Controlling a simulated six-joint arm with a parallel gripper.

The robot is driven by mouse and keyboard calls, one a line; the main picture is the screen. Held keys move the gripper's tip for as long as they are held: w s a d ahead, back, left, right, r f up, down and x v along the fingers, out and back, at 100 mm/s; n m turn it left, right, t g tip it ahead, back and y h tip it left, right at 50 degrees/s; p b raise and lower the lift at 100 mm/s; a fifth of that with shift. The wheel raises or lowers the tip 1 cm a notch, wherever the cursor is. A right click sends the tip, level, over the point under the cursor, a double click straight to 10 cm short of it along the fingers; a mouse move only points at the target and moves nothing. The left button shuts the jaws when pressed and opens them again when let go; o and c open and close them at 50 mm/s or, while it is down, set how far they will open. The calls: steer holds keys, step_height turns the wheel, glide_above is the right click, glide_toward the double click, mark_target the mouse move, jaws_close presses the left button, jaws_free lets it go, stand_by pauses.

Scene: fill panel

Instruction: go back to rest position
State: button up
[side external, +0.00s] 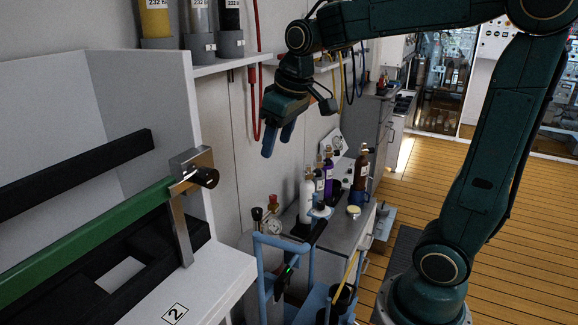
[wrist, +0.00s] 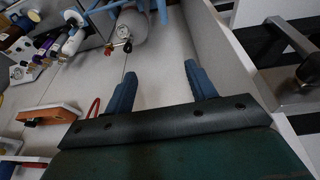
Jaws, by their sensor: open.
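My gripper (side external: 279,140) hangs in the air in front of the wall in the side external view, with its blue fingers pointing down. In the wrist view my gripper (wrist: 163,82) shows two blue fingers spread apart with nothing between them. It is open and empty. It is up and to the right of the white panel station (side external: 190,290) and touches nothing that I can see.
A green bar (side external: 90,232) with a metal latch (side external: 193,180) lies across the station at left. Several bottles (side external: 327,177) stand on a grey bench below right. A blue cart (side external: 262,262) with a gauge stands below. A shelf (side external: 225,63) holds cylinders at upper left. Red hoses hang near my gripper.

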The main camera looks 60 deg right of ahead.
steer(key=s+a+f+t, duration=0.1)
steer(key=s+a, duration=0.1)
steer(key=s, duration=0.6)
steer(key=s+a+f+t, duration=0.1)
steer(key=s+a, duration=0.2)
steer(key=s, duration=0.5)
steer(key=shift+a+f+y, duration=0.2)
steer(key=shift+f+y, duration=0.1)
steer(key=shift+f, duration=0.1)
